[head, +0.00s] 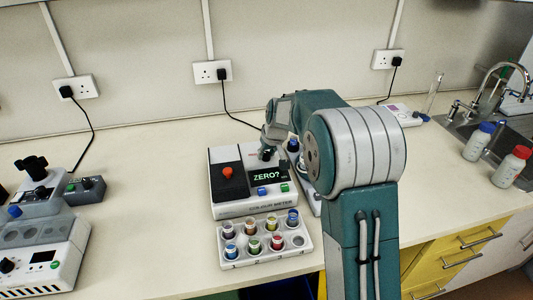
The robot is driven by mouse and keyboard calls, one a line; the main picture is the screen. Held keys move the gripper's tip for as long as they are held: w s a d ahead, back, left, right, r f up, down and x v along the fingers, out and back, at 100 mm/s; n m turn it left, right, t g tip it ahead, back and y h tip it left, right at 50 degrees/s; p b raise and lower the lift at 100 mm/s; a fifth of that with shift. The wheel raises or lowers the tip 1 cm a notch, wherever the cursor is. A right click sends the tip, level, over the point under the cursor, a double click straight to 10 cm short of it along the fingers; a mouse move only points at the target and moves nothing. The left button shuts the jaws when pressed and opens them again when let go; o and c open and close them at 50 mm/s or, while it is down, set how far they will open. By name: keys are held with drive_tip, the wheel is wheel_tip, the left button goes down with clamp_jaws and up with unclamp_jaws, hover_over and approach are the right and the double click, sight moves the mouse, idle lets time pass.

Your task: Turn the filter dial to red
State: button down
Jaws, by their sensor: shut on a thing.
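The colour meter (262,209) stands in the middle of the bench. Its screen (267,176) reads "ZERO?". Below the screen are a blue button (262,191) and a green button (285,188). An orange-red knob (228,173) sits on the black panel at its left. My gripper (268,152) reaches down to the meter's back right, just above the screen. It is shut on what appears to be the filter dial, which the fingers mostly hide. I cannot read the dial's colour setting.
A vial rack (268,262) with several coloured vials stands in front of the meter. My arm hides part of a grey device (291,145) right of the meter. Other instruments (40,262) stand at the left. Two capped bottles (510,168) stand by the sink at the right.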

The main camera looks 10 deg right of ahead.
drive_tip(key=shift+f, duration=0.15)
drive_tip(key=shift+c, duration=1.9)
unclamp_jaws()
drive_tip(key=shift+a, duration=0.1)
drive_tip(key=v, duration=1.2)
drive_tip(key=s+a+r+m+t+h, duration=0.1)
drive_tip(key=s+m, duration=0.1)
drive_tip(key=s, duration=3.1)
drive_tip(key=shift+s+a, duration=0.2)
drive_tip(key=shift+a, duration=0.05)
